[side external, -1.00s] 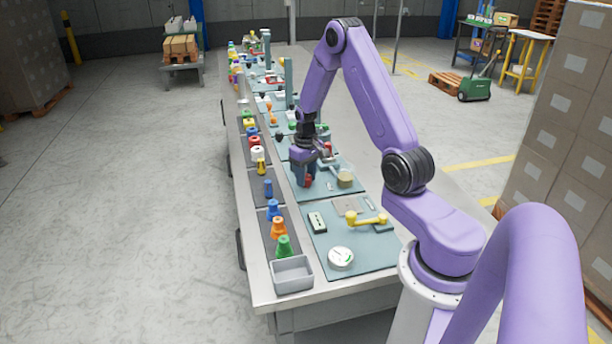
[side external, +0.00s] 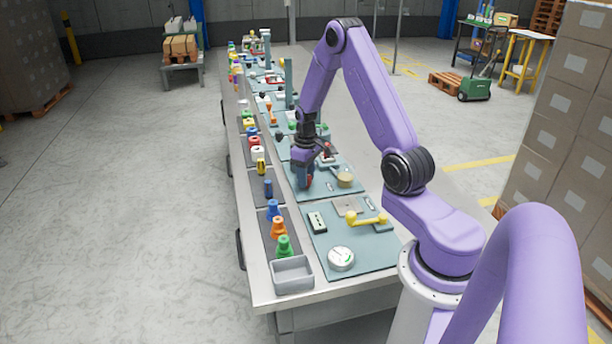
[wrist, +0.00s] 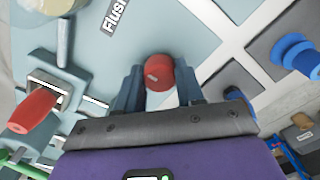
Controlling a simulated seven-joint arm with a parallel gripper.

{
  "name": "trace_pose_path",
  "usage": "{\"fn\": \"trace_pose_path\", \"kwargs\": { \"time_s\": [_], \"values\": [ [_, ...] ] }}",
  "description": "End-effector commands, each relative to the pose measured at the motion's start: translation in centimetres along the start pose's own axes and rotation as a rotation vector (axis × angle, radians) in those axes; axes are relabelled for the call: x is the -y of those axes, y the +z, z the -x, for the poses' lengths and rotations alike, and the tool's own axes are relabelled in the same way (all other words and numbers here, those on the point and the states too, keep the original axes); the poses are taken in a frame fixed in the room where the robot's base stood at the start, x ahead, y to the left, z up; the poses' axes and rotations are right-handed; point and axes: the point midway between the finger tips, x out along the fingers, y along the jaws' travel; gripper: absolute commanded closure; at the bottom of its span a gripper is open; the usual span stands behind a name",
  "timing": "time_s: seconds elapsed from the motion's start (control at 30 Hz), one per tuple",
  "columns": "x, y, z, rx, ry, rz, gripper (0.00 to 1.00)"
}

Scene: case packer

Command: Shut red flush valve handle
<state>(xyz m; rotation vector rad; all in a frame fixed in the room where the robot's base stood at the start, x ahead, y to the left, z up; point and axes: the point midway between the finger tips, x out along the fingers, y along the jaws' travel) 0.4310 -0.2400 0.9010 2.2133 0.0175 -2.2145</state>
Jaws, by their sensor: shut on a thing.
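The red flush valve handle (wrist: 160,72) shows as a rounded red end between the two blue-grey fingers of my gripper (wrist: 158,84) in the wrist view. The fingers are shut on it from both sides. A label (wrist: 114,15) reading "Flus", cut off by the frame edge, lies on the pale blue panel beside it. In the side view my gripper (side external: 306,180) is low over the middle panel, with a bit of red handle (side external: 310,181) showing at the fingers. The handle's pivot and the rest of the valve are hidden by my gripper.
Another red handle (wrist: 34,108) stands to the left in the wrist view. A tan round knob (side external: 345,180) is close right of my gripper. A yellow lever (side external: 366,219) and a white dial (side external: 341,258) are on the nearer panel.

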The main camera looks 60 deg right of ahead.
Motion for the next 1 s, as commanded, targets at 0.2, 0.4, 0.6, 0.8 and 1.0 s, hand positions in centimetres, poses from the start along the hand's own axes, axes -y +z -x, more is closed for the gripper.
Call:
{"fn": "trace_pose_path", "kwargs": {
  "time_s": [0.2, 0.4, 0.6, 0.8, 1.0],
  "values": [
    [0.0, -0.1, 0.1, -0.002, 0.002, 0.002, 0.37],
    [0.0, 0.0, 0.0, -0.001, 0.001, 0.001, 0.37],
    [0.0, -0.1, 1.2, -0.003, 0.002, 0.000, 0.37],
    [-0.1, -0.1, 4.8, -0.006, 0.004, 0.001, 0.37],
    [-0.1, -0.1, 9.1, -0.007, 0.004, 0.001, 0.37]
  ]
}}
